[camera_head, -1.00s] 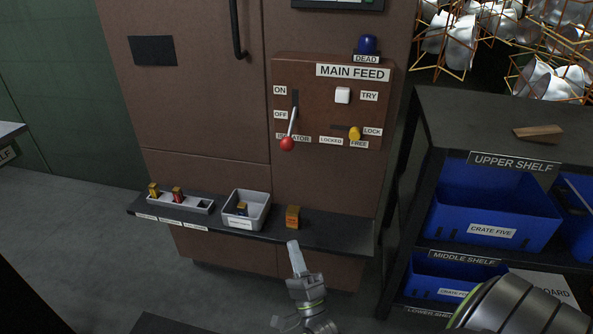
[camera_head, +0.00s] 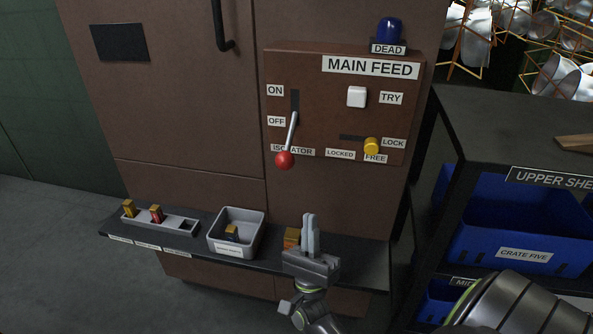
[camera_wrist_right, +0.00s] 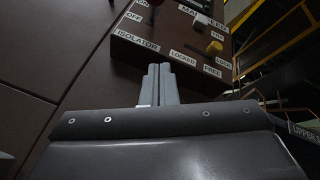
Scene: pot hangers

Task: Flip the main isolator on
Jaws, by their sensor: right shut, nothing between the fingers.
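The main isolator lever (camera_head: 289,142) has a red ball knob (camera_head: 284,160) and hangs down from its slot, below the OFF label, on the brown MAIN FEED panel (camera_head: 315,65). In the right wrist view the panel (camera_wrist_right: 150,50) is at the top, with the ISOLATOR label (camera_wrist_right: 138,41) beyond my fingertips. My right gripper (camera_head: 311,222) is shut and empty, pointing up, below the panel and right of the knob, touching neither. It also shows in the right wrist view (camera_wrist_right: 159,70). The yellow lock knob (camera_head: 371,147) is at the FREE end. My left gripper is out of view.
A ledge (camera_head: 362,252) under the panel holds a slotted tray (camera_head: 172,222), a grey bin (camera_head: 224,246) and an orange block (camera_head: 291,238), partly behind my right gripper. A dark shelf with blue crates (camera_head: 505,230) stands at the right. A blue DEAD lamp (camera_head: 389,31) tops the panel.

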